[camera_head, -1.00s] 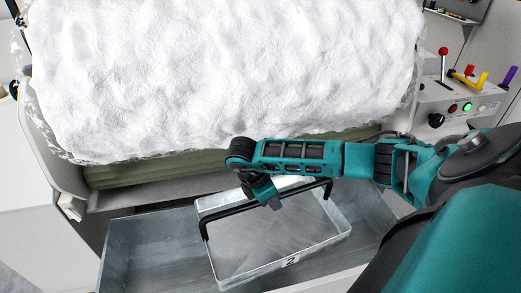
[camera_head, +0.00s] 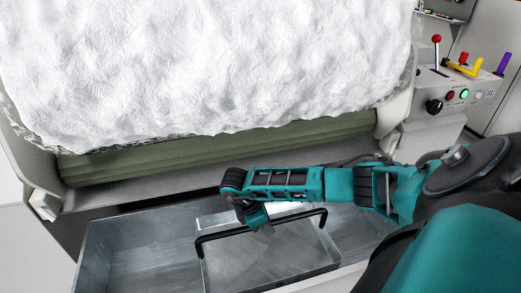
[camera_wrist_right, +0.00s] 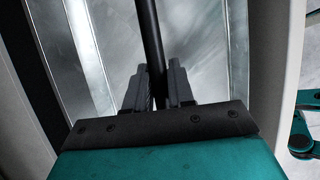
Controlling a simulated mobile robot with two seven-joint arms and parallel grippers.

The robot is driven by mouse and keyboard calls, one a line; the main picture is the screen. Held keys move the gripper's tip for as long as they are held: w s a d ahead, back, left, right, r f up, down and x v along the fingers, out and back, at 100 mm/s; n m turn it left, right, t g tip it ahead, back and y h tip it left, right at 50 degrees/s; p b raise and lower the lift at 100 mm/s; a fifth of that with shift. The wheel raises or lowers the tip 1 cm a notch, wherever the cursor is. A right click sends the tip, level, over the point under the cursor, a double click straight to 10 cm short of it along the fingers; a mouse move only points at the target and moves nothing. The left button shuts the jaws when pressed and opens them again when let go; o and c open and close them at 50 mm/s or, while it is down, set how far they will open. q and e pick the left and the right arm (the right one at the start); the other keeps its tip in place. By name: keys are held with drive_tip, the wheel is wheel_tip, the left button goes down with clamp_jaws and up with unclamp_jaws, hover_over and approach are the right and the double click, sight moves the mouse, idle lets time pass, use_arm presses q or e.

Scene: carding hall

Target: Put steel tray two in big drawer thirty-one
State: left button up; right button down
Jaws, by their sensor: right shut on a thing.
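Steel tray two (camera_head: 245,265) is a shallow grey metal tray with a black bar handle (camera_head: 308,213). It sits inside the open grey metal drawer (camera_head: 130,255), toward its right part. I cannot tell whether the tray's underside touches the drawer floor. My right gripper (camera_head: 262,226) is shut on the handle near its middle. The right wrist view shows the black bar (camera_wrist_right: 150,38) between my fingers (camera_wrist_right: 160,85). The tray's number label and the drawer's number are not visible now. My left gripper is not in view.
A large machine with a white fibre roll (camera_head: 210,65) and a green roller (camera_head: 220,148) stands just behind the drawer. A control box (camera_head: 465,98) with a red-knobbed lever and coloured handles is at the right. The drawer's left part is empty.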

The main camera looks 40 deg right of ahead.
sight(265, 250)
wheel_tip(265, 250, down, 13)
drive_tip(key=b, duration=0.4)
drive_tip(key=shift+b, duration=0.4)
wheel_tip(265, 250, down, 4)
drive_tip(key=shift+r+b, duration=0.1)
drive_tip(key=shift+b, duration=0.95)
drive_tip(key=shift+f, duration=0.35)
drive_tip(key=c, duration=1)
unclamp_jaws()
drive_tip(key=shift+o, duration=0.2)
